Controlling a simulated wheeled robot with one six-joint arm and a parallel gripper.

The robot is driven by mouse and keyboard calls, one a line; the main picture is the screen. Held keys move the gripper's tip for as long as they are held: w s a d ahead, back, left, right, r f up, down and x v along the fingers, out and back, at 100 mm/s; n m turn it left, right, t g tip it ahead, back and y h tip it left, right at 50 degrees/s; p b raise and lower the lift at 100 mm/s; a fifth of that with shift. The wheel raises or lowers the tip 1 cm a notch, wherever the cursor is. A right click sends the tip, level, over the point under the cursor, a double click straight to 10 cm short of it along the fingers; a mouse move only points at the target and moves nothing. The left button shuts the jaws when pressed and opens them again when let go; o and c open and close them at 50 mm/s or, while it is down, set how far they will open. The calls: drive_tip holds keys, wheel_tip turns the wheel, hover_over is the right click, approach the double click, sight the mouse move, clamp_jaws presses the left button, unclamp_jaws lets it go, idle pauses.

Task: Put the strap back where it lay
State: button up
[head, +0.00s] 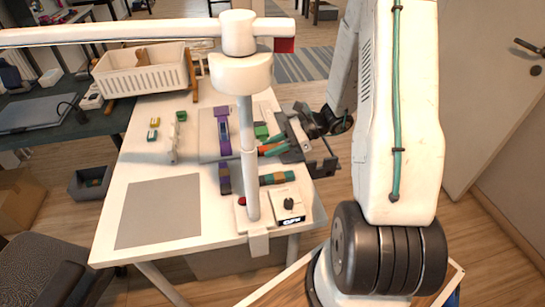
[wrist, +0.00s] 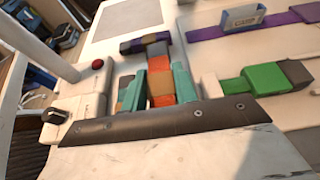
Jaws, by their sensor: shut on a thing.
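In the wrist view, my gripper (wrist: 159,82) has two teal fingers, closed on a banded strap (wrist: 157,63) in orange, grey and red. The strap runs up the picture from between the fingers to a dark purple piece with a yellowish patch (wrist: 146,46). I cannot tell whether the strap touches the table or hangs just above it. In the head view my gripper is over the right part of the table, partly behind the white post. The strap is not clear there. The purple piece (head: 224,178) shows just left of the post.
The white post (head: 248,150) rises from the table's front, beside a red button (wrist: 97,64) and a knob box (head: 288,205). A purple strip (wrist: 270,27) and a green block (wrist: 266,77) lie to the right in the wrist view. A grey mat (head: 158,211) is bare.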

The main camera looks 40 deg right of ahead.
sight(273, 164)
drive_tip(key=shift+f, duration=2)
drive_tip(key=shift+f, duration=0.15)
drive_tip(key=shift+f, duration=0.15)
drive_tip(key=o, duration=1.1)
drive_tip(key=shift+c, duration=0.2)
drive_tip(key=shift+d+r, duration=0.25)
drive_tip(key=shift+r, duration=0.2)
drive_tip(key=v, duration=1)
drive_tip(key=shift+s+d+r, duration=0.1)
drive_tip(key=shift+d+r, duration=0.05)
drive_tip(key=shift+d, duration=0.15)
drive_tip(key=shift+s+d+r, duration=0.15)
drive_tip(key=shift+d, duration=0.15)
